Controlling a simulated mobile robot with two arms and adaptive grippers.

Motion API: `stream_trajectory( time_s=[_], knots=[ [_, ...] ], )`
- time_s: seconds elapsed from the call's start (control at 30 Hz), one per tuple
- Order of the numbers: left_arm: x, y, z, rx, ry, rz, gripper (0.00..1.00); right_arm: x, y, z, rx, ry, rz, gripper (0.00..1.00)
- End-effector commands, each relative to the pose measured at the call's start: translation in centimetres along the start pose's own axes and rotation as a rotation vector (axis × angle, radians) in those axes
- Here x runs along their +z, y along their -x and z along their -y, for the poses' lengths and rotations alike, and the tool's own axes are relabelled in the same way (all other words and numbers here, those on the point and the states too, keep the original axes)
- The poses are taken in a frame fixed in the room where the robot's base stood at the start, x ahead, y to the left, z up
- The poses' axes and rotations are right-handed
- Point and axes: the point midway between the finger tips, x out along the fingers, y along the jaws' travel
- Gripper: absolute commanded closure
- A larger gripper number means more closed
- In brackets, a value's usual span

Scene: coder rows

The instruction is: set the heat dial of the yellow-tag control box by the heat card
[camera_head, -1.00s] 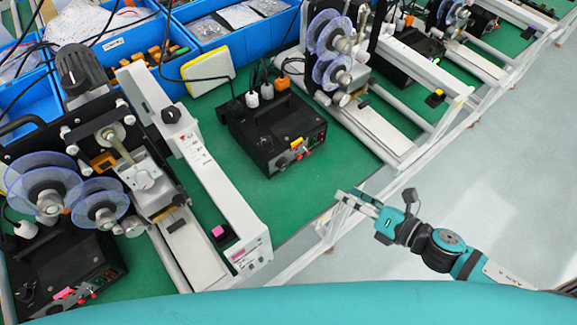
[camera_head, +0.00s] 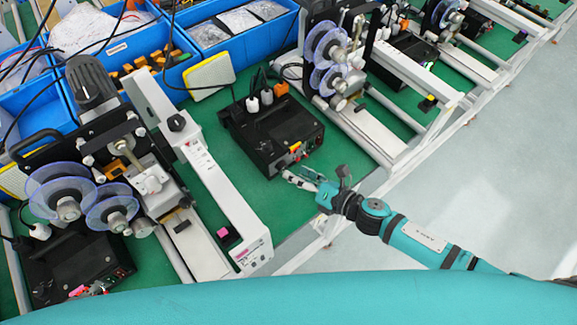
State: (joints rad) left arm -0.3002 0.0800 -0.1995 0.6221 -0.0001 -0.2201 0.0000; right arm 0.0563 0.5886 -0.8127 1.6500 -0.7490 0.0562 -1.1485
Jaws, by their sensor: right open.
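The yellow-tag control box (camera_head: 268,132) is a black box on the green bench top, near the middle. Its small yellow tag (camera_head: 295,146) is on the front edge, with red and dark controls beside it. Which of these is the heat dial is too small to tell. My right gripper (camera_head: 300,179) is open and empty, just in front of the box's front face, apart from it as far as I can tell. I cannot make out a heat card for certain. My left gripper is out of view.
A pink-tag control box (camera_head: 75,270) sits at lower left beside a reel machine with a long white arm (camera_head: 205,170). Another reel machine (camera_head: 335,65) stands to the right of the box. Blue bins (camera_head: 225,45) and a yellow-edged pad (camera_head: 210,75) lie behind. Green bench is clear left of the box.

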Motion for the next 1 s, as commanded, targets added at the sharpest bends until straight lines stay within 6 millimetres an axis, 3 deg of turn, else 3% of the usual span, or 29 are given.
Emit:
stream_trajectory(
  time_s=[0.2,0.6,1.0],
  knots=[
    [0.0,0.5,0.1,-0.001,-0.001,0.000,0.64,0.0,-3.0,-0.1,0.001,-0.001,0.000,0.50],
    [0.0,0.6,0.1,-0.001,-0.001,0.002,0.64,-0.1,-3.7,0.0,0.001,0.000,-0.001,0.50],
    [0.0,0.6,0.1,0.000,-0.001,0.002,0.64,0.0,-3.7,0.0,0.000,-0.001,-0.001,1.00]
  ],
)
